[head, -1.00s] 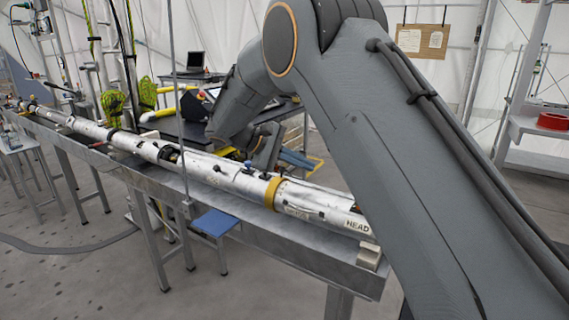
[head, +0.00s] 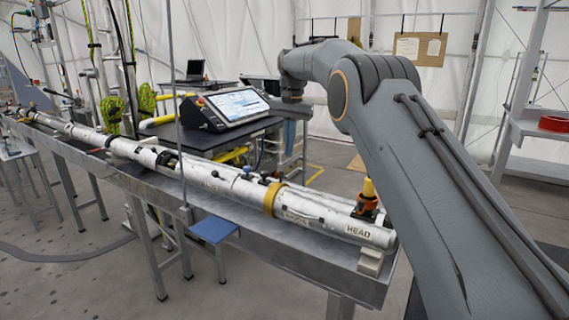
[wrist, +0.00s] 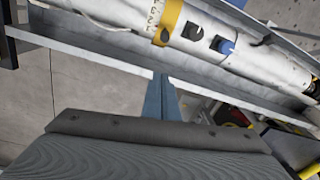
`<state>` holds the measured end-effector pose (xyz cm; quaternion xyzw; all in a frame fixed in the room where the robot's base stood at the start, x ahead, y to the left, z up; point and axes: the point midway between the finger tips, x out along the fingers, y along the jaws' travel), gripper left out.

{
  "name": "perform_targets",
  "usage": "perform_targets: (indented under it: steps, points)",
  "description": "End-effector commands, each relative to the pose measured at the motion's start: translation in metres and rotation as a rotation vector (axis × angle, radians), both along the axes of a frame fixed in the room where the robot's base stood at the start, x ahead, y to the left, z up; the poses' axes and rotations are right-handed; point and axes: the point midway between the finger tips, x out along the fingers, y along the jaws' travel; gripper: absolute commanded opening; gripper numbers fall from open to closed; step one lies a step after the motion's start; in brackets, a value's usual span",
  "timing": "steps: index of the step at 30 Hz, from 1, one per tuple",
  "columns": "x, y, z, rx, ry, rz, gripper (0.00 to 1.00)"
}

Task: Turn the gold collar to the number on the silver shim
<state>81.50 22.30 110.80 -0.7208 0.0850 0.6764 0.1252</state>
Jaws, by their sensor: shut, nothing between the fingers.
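The gold collar (head: 272,198) is a band around the long white tube (head: 225,175), near its HEAD end. In the wrist view the gold collar (wrist: 172,20) sits at the top edge, with dark marks beside it on the white tube, too small to read. My gripper (wrist: 161,80) is shut and empty, its blue-grey fingers together below the collar in that picture and apart from it. In the head view I cannot make out the fingertips clearly. I cannot identify the silver shim in either view.
The tube lies along a grey metal bench (head: 320,262). Dark and blue knobs stand on the tube beside the collar. An orange-and-yellow fitting (head: 368,200) stands near the HEAD end. A tablet screen (head: 237,106) is on a dark table behind.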

Motion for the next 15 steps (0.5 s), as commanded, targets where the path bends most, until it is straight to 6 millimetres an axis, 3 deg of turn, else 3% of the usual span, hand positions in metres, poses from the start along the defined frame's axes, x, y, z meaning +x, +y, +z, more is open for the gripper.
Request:
perform_targets:
  steps: [9, 15]
  points:
    - [0.002, 0.003, -0.063, -0.003, 0.005, 0.002, 0.0]
    - [-0.019, 0.009, -0.051, -0.002, 0.0, 0.003, 0.0]
